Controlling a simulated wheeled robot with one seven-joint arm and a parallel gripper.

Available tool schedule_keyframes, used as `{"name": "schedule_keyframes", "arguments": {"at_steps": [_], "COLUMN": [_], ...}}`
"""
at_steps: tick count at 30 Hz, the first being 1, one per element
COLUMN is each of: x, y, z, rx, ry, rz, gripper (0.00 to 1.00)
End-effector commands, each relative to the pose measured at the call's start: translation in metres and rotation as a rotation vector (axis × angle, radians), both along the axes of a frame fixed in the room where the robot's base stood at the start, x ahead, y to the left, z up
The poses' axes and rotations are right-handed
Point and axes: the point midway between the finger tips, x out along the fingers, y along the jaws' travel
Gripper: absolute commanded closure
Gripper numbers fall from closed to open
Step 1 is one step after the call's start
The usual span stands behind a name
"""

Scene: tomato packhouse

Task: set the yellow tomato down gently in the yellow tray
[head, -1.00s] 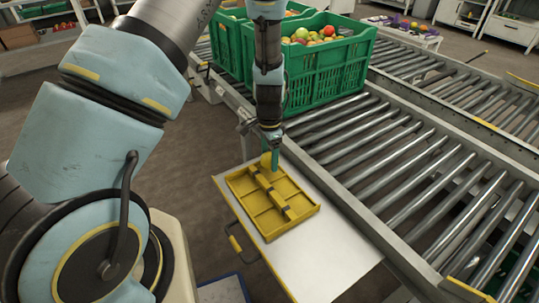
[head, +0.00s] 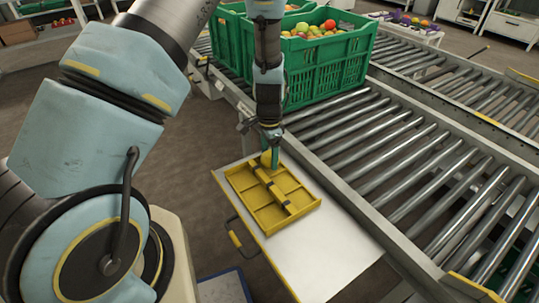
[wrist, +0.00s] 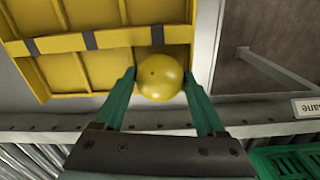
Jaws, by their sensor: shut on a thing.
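The yellow tomato (wrist: 162,78) is held between the two green fingers of my gripper (head: 271,161). In the head view the tomato (head: 265,159) shows partly behind a finger, at the far end of the yellow tray (head: 283,221). In the wrist view the yellow tray (wrist: 106,41) fills the upper left, and the tomato overlaps its end compartment near the rim. I see no other fruit in the visible compartments. I cannot tell whether the tomato touches the tray floor.
The tray lies on a pale table (head: 325,253) with bare room at its near right. A roller conveyor (head: 400,170) runs along the right. Green crates (head: 325,75) of tomatoes stand on it behind my gripper.

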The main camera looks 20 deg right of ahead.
Motion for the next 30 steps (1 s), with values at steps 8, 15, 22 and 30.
{"name": "schedule_keyframes", "arguments": {"at_steps": [8,15,22,30], "x": [0.0002,0.0003,0.0003,0.0001], "y": [0.0000,0.0000,-0.0001,-0.0001], "z": [-0.0046,-0.0080,-0.0098,-0.0098], "rx": [0.000,0.000,-0.001,0.000], "ry": [0.000,0.000,-0.001,0.000], "rz": [0.000,-0.001,-0.001,-0.001], "gripper": [0.54,0.54,0.22,0.00]}}
